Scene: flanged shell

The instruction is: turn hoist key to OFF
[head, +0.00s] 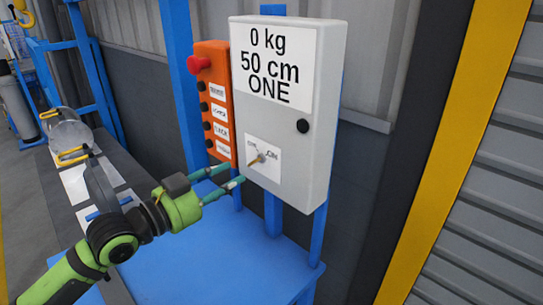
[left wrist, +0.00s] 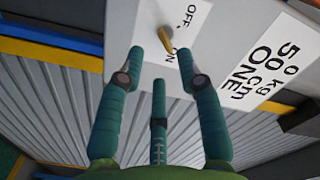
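The hoist key (head: 257,160) is a small brass lever on a white label on the front of the light grey control box (head: 318,140). In the left wrist view the key (left wrist: 166,40) stands out from the box, with OFF (left wrist: 187,17) printed above and ON below, partly covered by the key. I cannot tell for sure which word it is set to. My left gripper (head: 236,172), green with teal fingers, is open just in front of the key. In the left wrist view the fingertips (left wrist: 161,52) lie on either side of it, apart from it. My right gripper is not in view.
An orange button panel (head: 215,105) with a red knob (head: 198,64) stands left of the box. The box's sign (head: 275,62) reads 0 kg, 50 cm, ONE. A blue platform (head: 220,255) lies below. A yellow post (head: 455,130) stands at right.

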